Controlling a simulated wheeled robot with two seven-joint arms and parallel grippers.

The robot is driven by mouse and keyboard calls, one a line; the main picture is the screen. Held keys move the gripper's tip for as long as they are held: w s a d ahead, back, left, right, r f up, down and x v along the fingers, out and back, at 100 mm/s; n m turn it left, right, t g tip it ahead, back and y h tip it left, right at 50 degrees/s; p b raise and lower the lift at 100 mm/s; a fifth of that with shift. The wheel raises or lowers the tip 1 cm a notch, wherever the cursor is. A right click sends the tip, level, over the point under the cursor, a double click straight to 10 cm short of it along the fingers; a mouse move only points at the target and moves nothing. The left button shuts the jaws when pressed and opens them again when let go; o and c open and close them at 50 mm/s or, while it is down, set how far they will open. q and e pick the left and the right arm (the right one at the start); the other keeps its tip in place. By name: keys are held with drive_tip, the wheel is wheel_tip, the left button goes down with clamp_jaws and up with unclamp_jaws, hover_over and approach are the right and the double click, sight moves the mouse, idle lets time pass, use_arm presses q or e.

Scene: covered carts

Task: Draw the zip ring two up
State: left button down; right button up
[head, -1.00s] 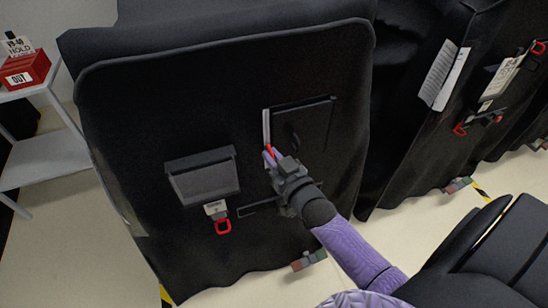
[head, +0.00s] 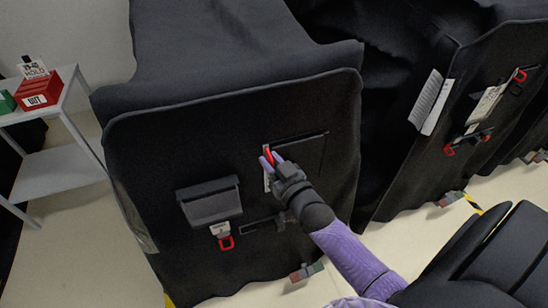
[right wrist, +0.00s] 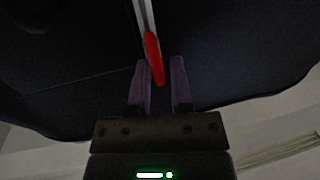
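The zip ring is a red pull (head: 268,152) on a pale upright zip strip (head: 267,182) in the black cover (head: 150,180) of the near cart. It sits close to the top left corner of a flap outline. My right gripper (head: 271,159) is at the ring with its lilac fingers apart. In the right wrist view the red ring (right wrist: 153,60) hangs between the fingertips (right wrist: 160,66), nearer the left finger, with a gap showing beside it. My left gripper is not in view.
A dark pocket (head: 209,202) and a tag with a red loop (head: 226,242) are left of my arm. A grey shelf (head: 65,168) with a red box (head: 40,92) stands at the far left. Another covered cart (head: 440,160) stands close on the right.

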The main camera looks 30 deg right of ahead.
drive_tip(key=s+p, duration=0.1)
drive_tip(key=s, duration=0.8)
drive_tip(key=shift+s+a, duration=0.2)
drive_tip(key=shift+s, duration=0.2)
drive_tip(key=s+a+f+g+b, duration=0.2)
drive_tip(key=s+f+g, duration=0.2)
drive_tip(key=f, duration=0.8)
drive_tip(key=s+a+f+g+b, duration=0.1)
drive_tip(key=s+f+g+b, duration=0.25)
drive_tip(key=f, duration=0.85)
drive_tip(key=s+a+f+n+g+b, duration=0.1)
drive_tip(key=s+f+g, duration=0.4)
drive_tip(key=s+f, duration=0.3)
drive_tip(key=s+a+f+n+g+b, duration=0.2)
drive_tip(key=s+f+g, duration=0.3)
drive_tip(key=s, duration=0.8)
wheel_tip(320, 180, down, 3)
drive_tip(key=shift+a+r, duration=0.1)
drive_tip(key=shift+a, duration=0.1)
